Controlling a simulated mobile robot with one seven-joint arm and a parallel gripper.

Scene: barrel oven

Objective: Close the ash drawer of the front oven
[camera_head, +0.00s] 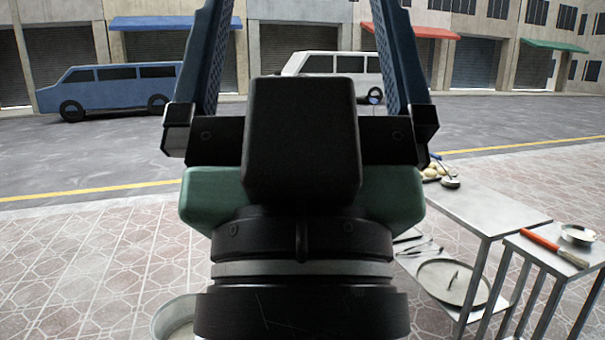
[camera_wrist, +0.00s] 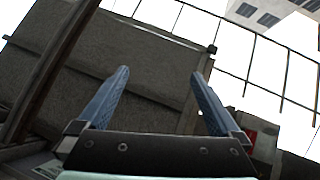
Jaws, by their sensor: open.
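My gripper (camera_wrist: 160,90) is open and empty, its two blue fingers wide apart with nothing between them. In the head view my gripper (camera_head: 300,55) fills the upper middle, fingers pointing up and away, close to the camera. No oven and no ash drawer can be made out in either view. The wrist view looks up at a grey wall or panel behind the fingers, with sky beyond.
Metal tables (camera_head: 490,205) stand at the right, with a red-handled tool (camera_head: 540,239) and a small bowl (camera_head: 577,235) on top. A round lid (camera_head: 452,282) lies on the lower shelf. A round pot (camera_head: 175,325) is at the bottom. Paving at left is clear.

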